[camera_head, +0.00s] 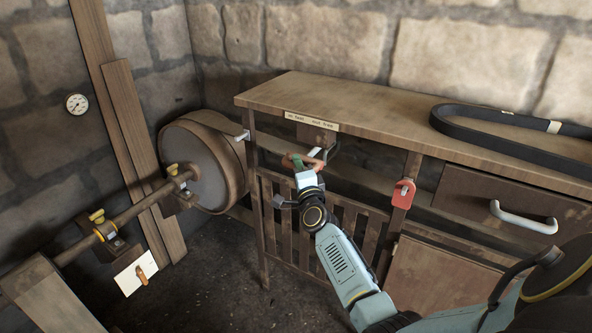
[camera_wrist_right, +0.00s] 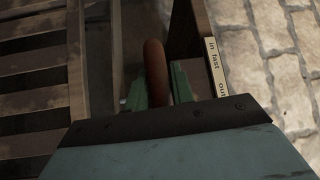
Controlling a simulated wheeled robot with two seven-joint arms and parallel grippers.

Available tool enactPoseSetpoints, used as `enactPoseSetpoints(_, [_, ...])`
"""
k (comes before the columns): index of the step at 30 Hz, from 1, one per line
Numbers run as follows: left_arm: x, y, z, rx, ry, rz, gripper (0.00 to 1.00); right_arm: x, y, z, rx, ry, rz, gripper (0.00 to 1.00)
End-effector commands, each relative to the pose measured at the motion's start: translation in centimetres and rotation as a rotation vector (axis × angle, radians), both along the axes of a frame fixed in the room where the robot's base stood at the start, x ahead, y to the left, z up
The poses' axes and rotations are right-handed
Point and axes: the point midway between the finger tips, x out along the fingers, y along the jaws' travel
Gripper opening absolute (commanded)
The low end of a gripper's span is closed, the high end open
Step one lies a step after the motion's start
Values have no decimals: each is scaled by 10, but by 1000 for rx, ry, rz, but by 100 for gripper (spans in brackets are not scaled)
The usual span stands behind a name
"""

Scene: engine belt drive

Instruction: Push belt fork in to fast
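The belt fork's red-brown handle (camera_head: 294,161) sticks out under the bench front, just below the label plate (camera_head: 311,122). The wrist view reads "in fast" and part of "out" on this plate (camera_wrist_right: 215,68). My right gripper (camera_head: 305,166) is at the handle. In the wrist view the handle (camera_wrist_right: 155,68) stands between the two green fingers (camera_wrist_right: 158,90), which lie close against both sides, so the gripper looks shut on it. The fork's far part and the belt on the pulleys are mostly hidden. My left gripper is out of view.
A large drum pulley (camera_head: 205,165) and a shaft (camera_head: 130,212) stand at the left. The wooden bench (camera_head: 390,110) carries a loose black belt (camera_head: 510,132). A slatted guard (camera_head: 335,225) lies below the handle. A red padlock-like piece (camera_head: 403,194) hangs on a bench leg.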

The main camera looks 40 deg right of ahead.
Motion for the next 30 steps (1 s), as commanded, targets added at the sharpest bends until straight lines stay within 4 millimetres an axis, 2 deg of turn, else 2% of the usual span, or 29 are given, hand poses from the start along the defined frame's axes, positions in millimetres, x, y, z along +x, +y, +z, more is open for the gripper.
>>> enactPoseSetpoints(1, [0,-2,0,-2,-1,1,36,0,-1,1,-2,-2,-2,31])
enactPoseSetpoints(4, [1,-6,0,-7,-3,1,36,0,-1,1,-2,-2,-1,42])
enactPoseSetpoints(12, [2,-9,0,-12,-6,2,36,-1,1,0,-1,0,1,42])
enactPoseSetpoints(16, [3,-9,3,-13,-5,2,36,-9,5,-1,-1,1,2,42])
enactPoseSetpoints(23, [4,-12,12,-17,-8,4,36,-50,21,-7,1,2,2,42])
enactPoseSetpoints(30, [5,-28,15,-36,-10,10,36,-96,39,-14,-2,2,1,42])
